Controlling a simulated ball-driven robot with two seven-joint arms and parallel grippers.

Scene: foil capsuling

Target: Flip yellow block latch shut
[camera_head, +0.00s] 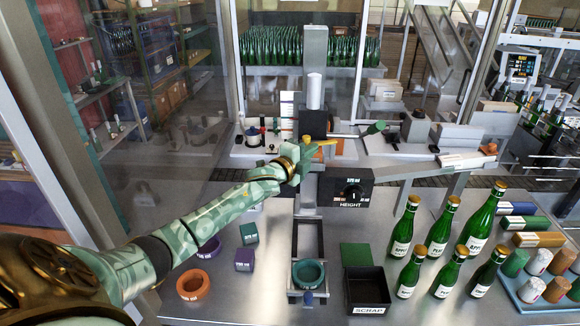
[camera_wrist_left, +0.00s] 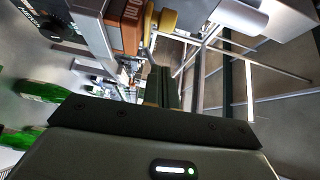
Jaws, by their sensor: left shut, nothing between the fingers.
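In the left wrist view the yellow latch (camera_wrist_left: 166,22) is beside the orange-brown block (camera_wrist_left: 126,24), past the fingertips. My left gripper (camera_head: 304,160) is close to the latch, at its lower left; I cannot tell whether they touch. Its fingers (camera_wrist_left: 160,86) are shut and empty. The gripper partly hides the block and the column. My right gripper is not in view.
The HEIGHT box (camera_head: 346,187) with its knob is right below the gripper. A green-handled lever (camera_head: 374,128) extends to the right. Several green bottles (camera_head: 440,234) stand at right. A black SCRAP bin (camera_head: 367,287) and a green ring (camera_head: 308,273) are in front.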

